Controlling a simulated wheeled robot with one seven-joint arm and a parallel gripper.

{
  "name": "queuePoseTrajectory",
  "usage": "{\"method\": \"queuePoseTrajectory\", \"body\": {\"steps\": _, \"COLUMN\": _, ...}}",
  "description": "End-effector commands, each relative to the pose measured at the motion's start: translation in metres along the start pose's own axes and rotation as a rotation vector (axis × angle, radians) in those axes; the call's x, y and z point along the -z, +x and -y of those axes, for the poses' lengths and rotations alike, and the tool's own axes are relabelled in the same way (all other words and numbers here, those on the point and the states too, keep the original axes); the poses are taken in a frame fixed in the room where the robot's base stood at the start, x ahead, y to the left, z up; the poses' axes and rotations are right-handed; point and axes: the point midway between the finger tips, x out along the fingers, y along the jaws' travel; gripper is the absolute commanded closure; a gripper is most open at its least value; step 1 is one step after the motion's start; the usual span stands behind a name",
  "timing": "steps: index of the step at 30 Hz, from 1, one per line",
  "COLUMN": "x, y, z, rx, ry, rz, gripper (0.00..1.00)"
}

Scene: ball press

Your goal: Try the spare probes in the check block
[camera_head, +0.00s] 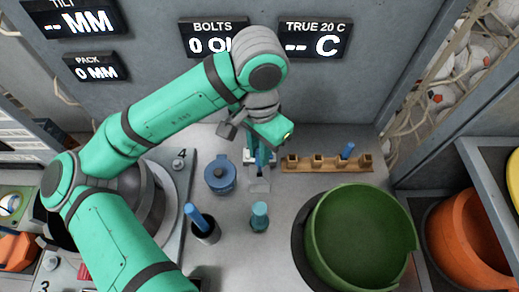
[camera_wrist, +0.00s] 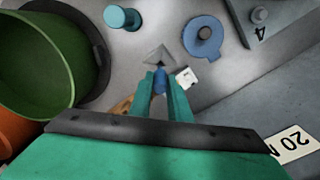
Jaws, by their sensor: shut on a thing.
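My gripper (camera_head: 262,160) is at the back of the bench, its teal fingers pointing down. In the wrist view, the gripper (camera_wrist: 161,90) is shut on a blue probe (camera_wrist: 159,82); its lower end is hard to make out. A small white block (camera_wrist: 187,77) sits right beside the fingertips; I cannot tell if it is the check block. A wooden rack (camera_head: 325,165) with several square sockets lies just right of the gripper. One blue probe (camera_head: 348,150) stands tilted in its right part. Another blue probe (camera_head: 196,215) leans in a dark cup (camera_head: 207,236).
A large green bowl (camera_head: 360,235) fills the front right. A grey wall with displays (camera_head: 313,40) stands behind. A small grey plate (camera_head: 259,186) lies near the gripper.

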Motion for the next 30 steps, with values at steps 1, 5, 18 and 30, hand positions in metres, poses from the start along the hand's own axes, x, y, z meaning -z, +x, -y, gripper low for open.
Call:
{"method": "queuePoseTrajectory", "body": {"steps": 1, "x": 0.000, "y": 0.000, "z": 0.000, "rx": 0.000, "ry": 0.000, "rz": 0.000, "gripper": 1.00}}
{"method": "queuePoseTrajectory", "body": {"steps": 5, "x": 0.000, "y": 0.000, "z": 0.000, "rx": 0.000, "ry": 0.000, "rz": 0.000, "gripper": 1.00}}
{"method": "queuePoseTrajectory", "body": {"steps": 18, "x": 0.000, "y": 0.009, "z": 0.000, "rx": -0.002, "ry": 0.000, "rz": 0.001, "gripper": 1.00}}
{"method": "queuePoseTrajectory", "body": {"steps": 30, "x": 0.000, "y": 0.015, "z": 0.000, "rx": 0.000, "ry": 0.000, "rz": 0.000, "gripper": 1.00}}
